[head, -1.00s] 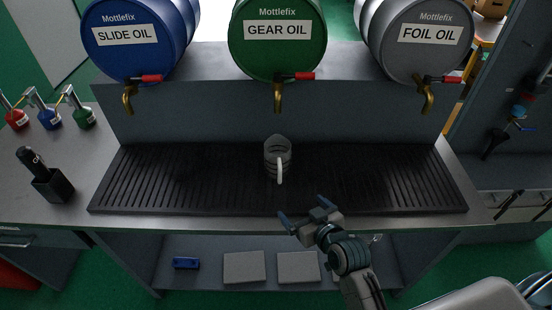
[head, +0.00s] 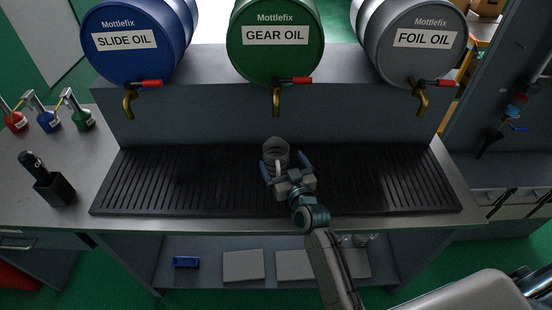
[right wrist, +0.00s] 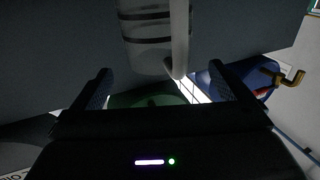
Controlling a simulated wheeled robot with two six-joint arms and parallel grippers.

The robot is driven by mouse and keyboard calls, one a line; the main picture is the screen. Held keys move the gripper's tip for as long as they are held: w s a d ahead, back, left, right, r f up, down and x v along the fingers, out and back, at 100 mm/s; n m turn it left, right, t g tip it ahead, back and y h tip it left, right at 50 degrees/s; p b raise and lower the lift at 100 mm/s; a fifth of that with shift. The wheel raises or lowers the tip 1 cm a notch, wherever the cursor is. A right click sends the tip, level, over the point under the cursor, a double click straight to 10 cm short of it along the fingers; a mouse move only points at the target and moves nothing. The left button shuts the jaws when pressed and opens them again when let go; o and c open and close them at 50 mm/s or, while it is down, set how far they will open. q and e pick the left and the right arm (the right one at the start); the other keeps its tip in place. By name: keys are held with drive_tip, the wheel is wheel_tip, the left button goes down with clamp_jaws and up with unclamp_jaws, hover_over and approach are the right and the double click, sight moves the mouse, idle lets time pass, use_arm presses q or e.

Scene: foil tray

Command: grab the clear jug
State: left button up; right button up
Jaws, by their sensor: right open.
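The clear jug (head: 275,147) stands upright on the dark ribbed drip tray (head: 150,182), its pale handle toward me. My right gripper (head: 286,164) is open at the near side of the jug, one finger on either side of the handle. It partly hides the jug's lower part. In the right wrist view, the jug (right wrist: 146,35) with its dark bands and handle shows beyond and between the open fingertips (right wrist: 160,78). I cannot tell whether the fingers touch it. My left gripper is not in view.
Blue (head: 140,40), green (head: 276,42) and grey (head: 412,45) oil drums with brass taps stand above the tray. Small oil cans (head: 48,118) and a black holder (head: 52,187) are at left. The tray is otherwise clear.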

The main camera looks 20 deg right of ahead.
sight(279, 154)
drive_tip(key=w+p, duration=0.1)
drive_tip(key=w, duration=0.3)
drive_tip(key=shift+w+a+r, duration=0.1)
drive_tip(key=shift+c, duration=0.8)
drive_tip(key=c, duration=1.3)
drive_tip(key=shift+r, duration=0.15)
